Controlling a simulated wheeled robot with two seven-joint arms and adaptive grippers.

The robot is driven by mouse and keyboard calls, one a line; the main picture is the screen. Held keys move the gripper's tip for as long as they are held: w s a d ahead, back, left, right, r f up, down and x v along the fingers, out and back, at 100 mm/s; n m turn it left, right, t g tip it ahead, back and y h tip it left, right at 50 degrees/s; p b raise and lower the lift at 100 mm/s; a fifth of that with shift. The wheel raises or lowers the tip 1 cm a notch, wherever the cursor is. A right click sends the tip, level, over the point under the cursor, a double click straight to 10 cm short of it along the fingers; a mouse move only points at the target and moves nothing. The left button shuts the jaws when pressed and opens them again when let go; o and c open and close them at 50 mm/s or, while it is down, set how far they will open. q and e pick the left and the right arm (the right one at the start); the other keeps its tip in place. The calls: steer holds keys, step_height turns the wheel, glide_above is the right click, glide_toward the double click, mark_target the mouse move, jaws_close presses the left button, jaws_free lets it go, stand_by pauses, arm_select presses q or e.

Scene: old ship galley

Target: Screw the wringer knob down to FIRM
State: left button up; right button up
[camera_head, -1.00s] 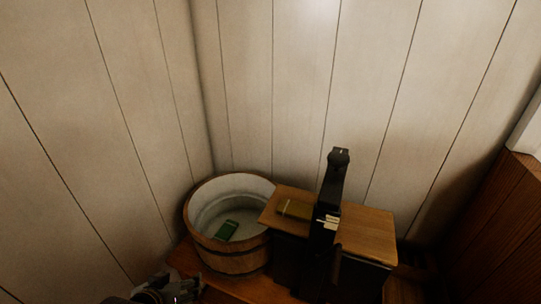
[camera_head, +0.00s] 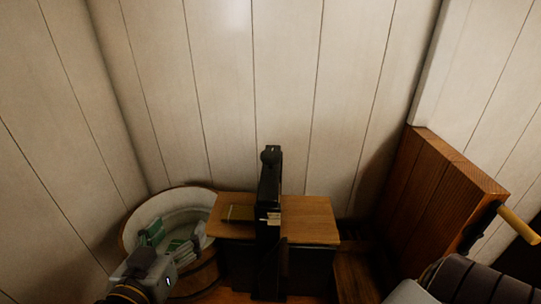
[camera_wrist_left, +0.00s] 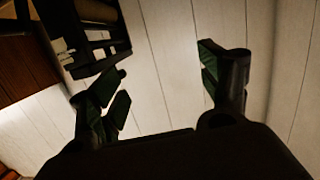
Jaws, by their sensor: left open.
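The wringer is a tall black post (camera_head: 268,190) at the middle of the head view, with a dark knob (camera_head: 270,155) at its top and a small pale label lower on its side. My left gripper (camera_head: 168,240) is over the wooden tub, left of and lower in the picture than the knob, apart from it. In the left wrist view its green-padded fingers (camera_wrist_left: 165,85) are spread wide with nothing between them. A black frame with rollers (camera_wrist_left: 97,35), seemingly part of the wringer, shows at upper left there. My right gripper is not in view.
A wooden panel (camera_head: 440,190) and a crank with a yellow handle (camera_head: 518,225) are at right. Plank walls close the back.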

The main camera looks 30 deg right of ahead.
arm_select(q)
steer(key=s+d+r+m+g+h, duration=0.2)
steer(key=s+d+r+m+h, duration=0.1)
steer(key=s+d+r+h, duration=0.1)
steer(key=shift+s+d+r+m+h, duration=0.15)
steer(key=shift+s+d+m+h, duration=0.2)
steer(key=shift+s+d, duration=0.55)
steer(key=shift+d, duration=0.15)
steer(key=shift+r, duration=0.1)
